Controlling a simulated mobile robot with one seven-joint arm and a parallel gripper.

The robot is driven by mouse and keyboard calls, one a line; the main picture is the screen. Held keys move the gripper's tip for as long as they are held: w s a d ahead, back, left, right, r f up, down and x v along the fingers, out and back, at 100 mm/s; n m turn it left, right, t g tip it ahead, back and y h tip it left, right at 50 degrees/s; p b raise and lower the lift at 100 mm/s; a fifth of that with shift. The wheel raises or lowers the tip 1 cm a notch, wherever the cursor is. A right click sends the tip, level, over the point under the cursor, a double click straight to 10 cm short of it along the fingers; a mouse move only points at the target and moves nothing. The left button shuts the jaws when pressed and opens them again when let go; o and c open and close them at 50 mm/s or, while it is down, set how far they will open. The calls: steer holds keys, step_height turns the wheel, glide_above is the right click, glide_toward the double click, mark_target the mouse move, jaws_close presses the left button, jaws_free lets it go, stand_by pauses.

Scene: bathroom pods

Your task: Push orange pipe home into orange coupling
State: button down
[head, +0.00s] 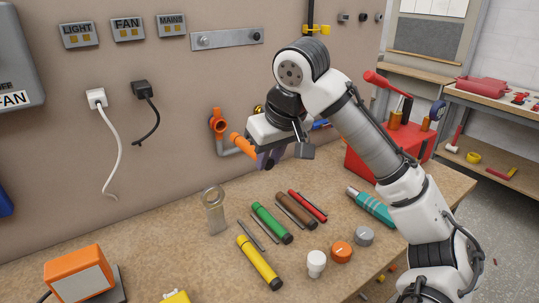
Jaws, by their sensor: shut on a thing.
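The orange coupling (217,124) is fixed on the wall above the back of the workbench, with a grey pipe bend below it. The orange pipe (242,143) is held in my gripper (268,158). It points up and left toward the coupling, and its far end is close to the coupling. From this view I cannot tell whether the pipe's end touches or has entered the coupling. The gripper's fingers and body hide the pipe's other end.
Green (271,222), yellow (259,262), brown (295,211) and red (307,205) tubes lie on the bench (170,245). A red toolbox (384,160) stands at the right. A white plug cable (110,145) hangs on the wall at left. The bench's left-middle is clear.

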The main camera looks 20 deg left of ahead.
mark_target(245, 141)
steer(key=shift+r, duration=0.15)
steer(key=shift+w+a+p, duration=0.55)
steer(key=shift+a, duration=0.2)
steer(key=shift+w+a+p, duration=0.55)
steer(key=shift+a, duration=0.15)
steer(key=shift+w+a+p, duration=0.45)
steer(key=shift+w+a, duration=0.25)
steer(key=shift+a, duration=0.2)
steer(key=shift+p, duration=0.85)
steer(key=shift+w+a+p, duration=1.1)
steer(key=shift+a, duration=0.3)
stand_by(0.4)
steer(key=c, duration=1.2)
jaws_free()
